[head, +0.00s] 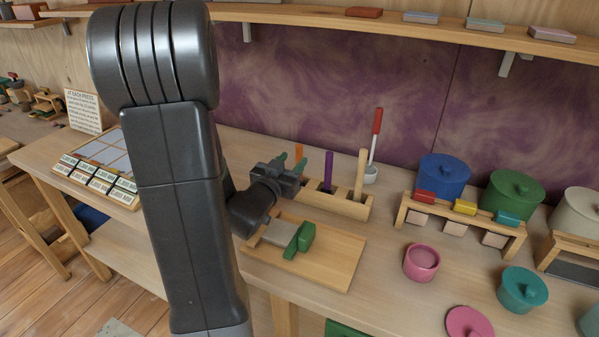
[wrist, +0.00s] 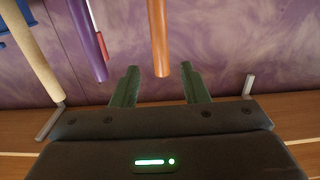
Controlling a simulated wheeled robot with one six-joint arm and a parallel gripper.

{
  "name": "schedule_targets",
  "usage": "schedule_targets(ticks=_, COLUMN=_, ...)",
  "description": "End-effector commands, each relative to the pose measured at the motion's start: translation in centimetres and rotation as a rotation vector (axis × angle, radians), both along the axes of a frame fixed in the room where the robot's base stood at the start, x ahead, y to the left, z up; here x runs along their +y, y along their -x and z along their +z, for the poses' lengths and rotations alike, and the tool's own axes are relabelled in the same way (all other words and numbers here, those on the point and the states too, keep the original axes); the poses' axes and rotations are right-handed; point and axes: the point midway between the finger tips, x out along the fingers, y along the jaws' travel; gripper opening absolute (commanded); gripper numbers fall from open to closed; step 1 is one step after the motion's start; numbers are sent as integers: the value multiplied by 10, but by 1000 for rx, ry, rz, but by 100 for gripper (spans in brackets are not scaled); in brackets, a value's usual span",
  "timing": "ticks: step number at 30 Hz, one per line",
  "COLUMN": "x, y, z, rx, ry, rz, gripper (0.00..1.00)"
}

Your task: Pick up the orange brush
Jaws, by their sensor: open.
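The orange brush (head: 298,151) stands upright in the wooden rack (head: 349,207) at the back of the bench, its lower part hidden behind my gripper. In the wrist view its handle (wrist: 159,35) comes in from the top edge, its free end level with the fingertips and between them sideways. My gripper (head: 290,162) is open, with its green fingers on either side of the handle's line in the wrist view (wrist: 160,80). No contact with the handle shows, and I cannot tell how deep it sits between the fingers.
A purple handle (head: 328,170) and a beige handle (head: 361,172) stand in the rack, right of the orange one. A board (head: 330,262) with a green block (head: 305,237) lies in front. Pots stand at right.

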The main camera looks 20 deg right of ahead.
Motion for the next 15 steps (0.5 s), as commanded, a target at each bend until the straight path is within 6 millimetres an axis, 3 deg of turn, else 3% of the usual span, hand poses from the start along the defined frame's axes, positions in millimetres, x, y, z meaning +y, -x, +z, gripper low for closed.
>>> schedule_targets(ticks=15, x=-40, y=-36, z=1, rx=0, ry=-1, rz=0, gripper=41)
